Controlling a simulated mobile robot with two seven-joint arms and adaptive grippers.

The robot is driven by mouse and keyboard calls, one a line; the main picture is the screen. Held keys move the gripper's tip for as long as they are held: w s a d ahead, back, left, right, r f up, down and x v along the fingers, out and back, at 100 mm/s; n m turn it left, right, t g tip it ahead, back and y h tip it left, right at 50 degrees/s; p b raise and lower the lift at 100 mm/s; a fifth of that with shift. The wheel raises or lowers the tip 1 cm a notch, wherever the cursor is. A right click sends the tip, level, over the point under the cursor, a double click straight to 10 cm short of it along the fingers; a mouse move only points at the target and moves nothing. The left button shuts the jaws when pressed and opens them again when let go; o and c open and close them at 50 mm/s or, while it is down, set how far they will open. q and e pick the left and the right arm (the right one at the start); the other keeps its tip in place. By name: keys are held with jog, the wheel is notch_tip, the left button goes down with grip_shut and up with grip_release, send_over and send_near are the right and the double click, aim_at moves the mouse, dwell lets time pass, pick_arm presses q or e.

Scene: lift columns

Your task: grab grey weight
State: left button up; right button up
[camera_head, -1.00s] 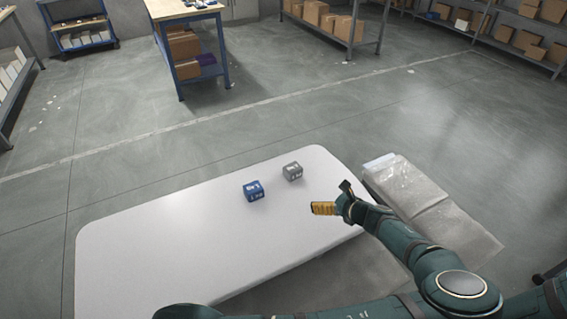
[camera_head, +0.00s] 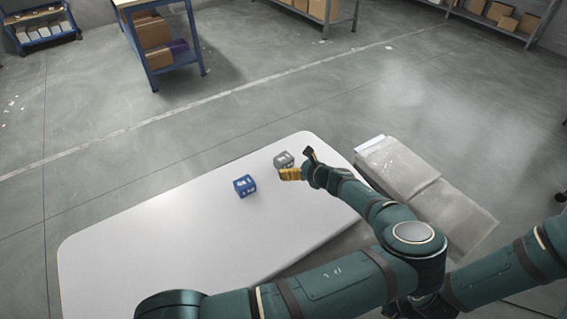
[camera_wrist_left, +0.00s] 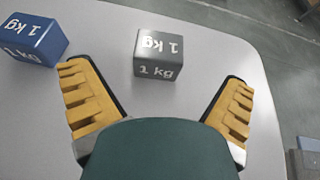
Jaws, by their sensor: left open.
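The grey weight (camera_head: 284,159) is a small cube that sits near the far right corner of the white table (camera_head: 170,235). In the left wrist view the grey weight (camera_wrist_left: 158,54) shows "1 kg" on two faces and lies ahead of the fingers, roughly midway between them. My left gripper (camera_head: 298,165) is open and empty, just right of the grey weight in the head view. Its yellow finger pads also show in the left wrist view (camera_wrist_left: 158,105). My right gripper is not in view.
A blue weight (camera_head: 244,186) stands on the table left of the grey one; it also shows in the left wrist view (camera_wrist_left: 33,38). A plastic-wrapped stack (camera_head: 410,180) lies right of the table. The table's near left part is bare.

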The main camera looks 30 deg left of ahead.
aim_at(285, 158)
pick_arm(q)
jog(key=shift+b+x, duration=0.55)
jog(key=shift+x, duration=2.6)
jog(key=shift+r, duration=0.1)
jog(key=c, duration=1.3)
jog(key=shift+r, duration=0.15)
jog(key=shift+c, duration=0.3)
